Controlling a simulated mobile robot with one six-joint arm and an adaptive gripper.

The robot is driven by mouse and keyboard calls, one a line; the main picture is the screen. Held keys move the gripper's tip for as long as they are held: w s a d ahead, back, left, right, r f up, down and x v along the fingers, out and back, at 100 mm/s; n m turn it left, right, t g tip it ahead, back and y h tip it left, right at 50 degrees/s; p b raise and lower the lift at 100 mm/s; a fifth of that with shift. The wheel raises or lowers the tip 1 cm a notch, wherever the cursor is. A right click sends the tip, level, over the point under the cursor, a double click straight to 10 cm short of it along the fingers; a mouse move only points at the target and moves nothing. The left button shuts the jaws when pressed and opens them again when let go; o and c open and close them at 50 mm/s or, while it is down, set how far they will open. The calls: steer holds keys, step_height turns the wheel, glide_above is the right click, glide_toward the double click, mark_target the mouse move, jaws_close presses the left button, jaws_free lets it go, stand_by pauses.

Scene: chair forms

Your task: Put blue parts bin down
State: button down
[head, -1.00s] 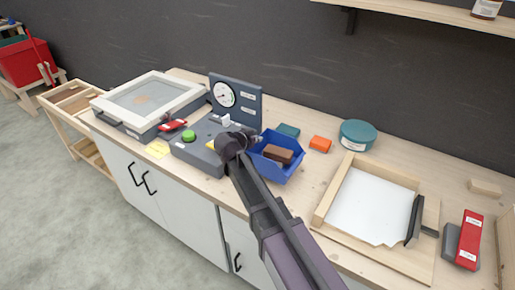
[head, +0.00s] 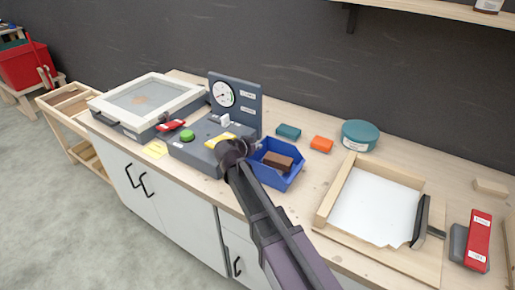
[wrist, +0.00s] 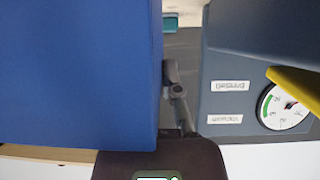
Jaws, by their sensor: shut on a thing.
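The blue parts bin (head: 281,183) is an open-top bin with a brown block (head: 278,161) in it. It is at the worktop's middle, right of the grey gauge box. My gripper (head: 258,146) is shut on the bin's left wall. In the wrist view the bin's blue side (wrist: 80,75) fills the left part, and my gripper's finger (wrist: 177,95) shows beside it. The bin looks level and low over the worktop (head: 318,172). I cannot tell whether its base touches the wood, as my arm and the bin hide it.
The grey gauge box (head: 205,150) with a green button stands close left. A wooden frame with a white sheet (head: 375,205) is at right, with bare wood between.

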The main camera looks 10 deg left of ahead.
steer(key=shift+f, duration=0.15)
steer(key=c, duration=0.8)
jaws_free()
steer(key=shift+r, duration=0.25)
steer(key=p+v, duration=0.5)
steer(key=v, duration=0.7)
steer(key=shift+p, duration=0.35)
steer(key=shift+o, duration=0.2)
steer(key=shift+f, duration=0.1)
